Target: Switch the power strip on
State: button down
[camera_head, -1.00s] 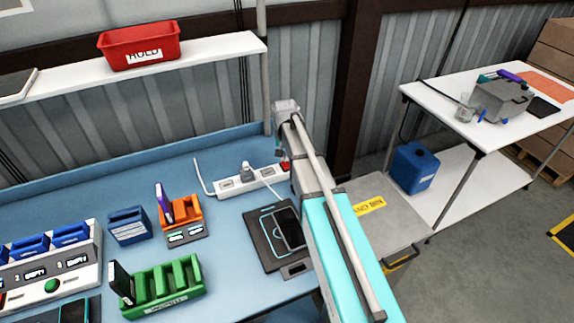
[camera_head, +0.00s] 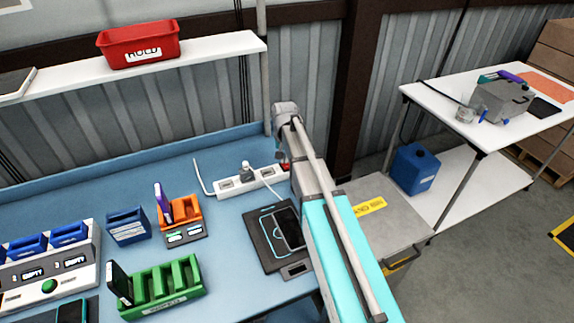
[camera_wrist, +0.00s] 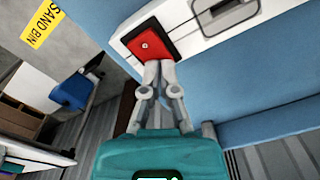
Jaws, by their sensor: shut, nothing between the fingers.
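The white power strip (camera_head: 238,182) lies on the blue bench near its back edge, with a plug (camera_head: 247,169) standing in it and a cord running from its left end. Its red switch (camera_wrist: 152,41) shows large at the strip's end in the wrist view. A small part of the red shows beside my arm in the head view. My gripper (camera_wrist: 158,66) is shut and empty, its fingertips at the lower edge of the red switch. Whether they touch it I cannot tell.
A black pad with a phone (camera_head: 288,228) lies in front of the strip. An orange holder (camera_head: 180,217), a blue block (camera_head: 127,226) and a green rack (camera_head: 160,290) stand to the left. A grey sand bin (camera_head: 385,220) stands right of the bench.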

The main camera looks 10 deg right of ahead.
dwell(0.3)
jog(key=shift+r+p, duration=3.45)
jog(key=shift+p, duration=0.05)
jog(key=s+n, duration=0.3)
jog(key=s, duration=1.9)
jog(key=shift+s+d+f+n+b, duration=0.15)
jog(key=shift+d+f+n+b, duration=0.15)
jog(key=shift+n, duration=0.1)
